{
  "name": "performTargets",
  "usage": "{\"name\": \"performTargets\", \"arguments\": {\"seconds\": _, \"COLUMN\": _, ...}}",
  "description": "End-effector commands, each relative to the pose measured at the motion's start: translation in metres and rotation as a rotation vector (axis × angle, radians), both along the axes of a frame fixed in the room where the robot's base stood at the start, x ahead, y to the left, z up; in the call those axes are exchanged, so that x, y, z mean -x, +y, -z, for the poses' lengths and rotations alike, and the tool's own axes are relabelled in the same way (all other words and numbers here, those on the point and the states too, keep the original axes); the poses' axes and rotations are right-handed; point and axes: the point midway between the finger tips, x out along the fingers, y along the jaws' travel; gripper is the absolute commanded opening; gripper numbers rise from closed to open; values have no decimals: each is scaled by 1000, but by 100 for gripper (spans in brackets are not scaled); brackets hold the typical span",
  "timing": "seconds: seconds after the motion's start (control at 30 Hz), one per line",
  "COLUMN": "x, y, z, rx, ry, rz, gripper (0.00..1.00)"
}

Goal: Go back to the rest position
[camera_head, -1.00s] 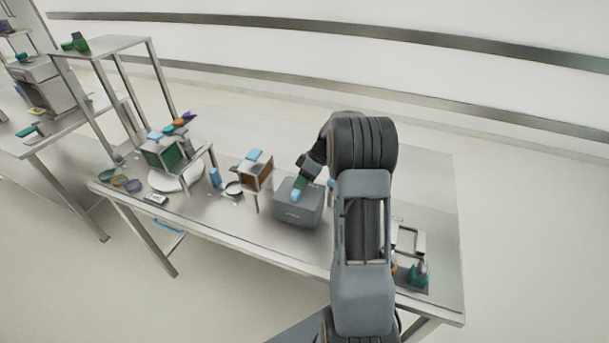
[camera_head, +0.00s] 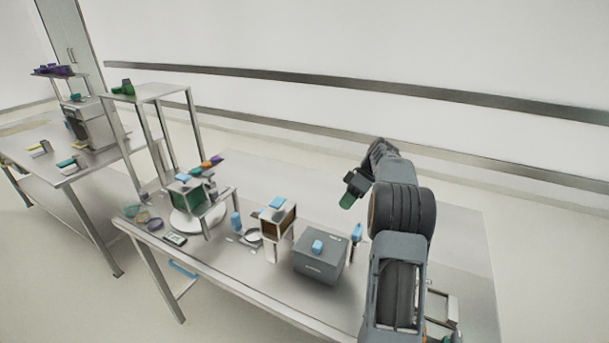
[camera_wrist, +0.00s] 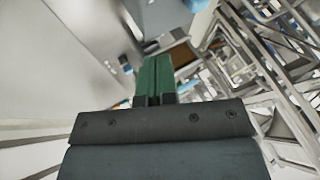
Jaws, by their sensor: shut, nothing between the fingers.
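My gripper (camera_head: 348,200) hangs in the air above the right part of the table, behind and to the right of the grey box. Its green fingers are shut with nothing between them. In the wrist view the gripper (camera_wrist: 155,65) shows as two green fingers pressed together, with the table scene blurred beyond. The grey box (camera_head: 315,265) with a blue knob (camera_head: 317,247) on top stands on the table, apart from the gripper.
The metal table (camera_head: 270,160) holds a brown-fronted box on legs (camera_head: 276,222), a green-fronted box (camera_head: 192,195) on a white disc and a blue bottle (camera_head: 236,222). A metal shelf (camera_head: 160,90) stands at left. The table's back right is fairly clear.

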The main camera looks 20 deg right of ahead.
Motion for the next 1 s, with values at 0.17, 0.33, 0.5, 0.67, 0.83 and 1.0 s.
{"name": "performTargets", "arguments": {"seconds": 0.17, "x": 1, "y": 3, "z": -5, "rx": 10, "ry": 5, "rz": 5, "gripper": 0}}
{"name": "performTargets", "arguments": {"seconds": 0.33, "x": 10, "y": 39, "z": -26, "rx": 101, "ry": 56, "rz": 81, "gripper": 0}}
{"name": "performTargets", "arguments": {"seconds": 0.5, "x": 45, "y": 102, "z": -54, "rx": 275, "ry": 109, "rz": 261, "gripper": 0}}
{"name": "performTargets", "arguments": {"seconds": 0.67, "x": 96, "y": 153, "z": -64, "rx": 411, "ry": 94, "rz": 461, "gripper": 0}}
{"name": "performTargets", "arguments": {"seconds": 0.83, "x": 149, "y": 187, "z": -58, "rx": 479, "ry": 25, "rz": 651, "gripper": 0}}
{"name": "performTargets", "arguments": {"seconds": 1.0, "x": 188, "y": 203, "z": -44, "rx": 484, "ry": -46, "rz": 786, "gripper": 0}}
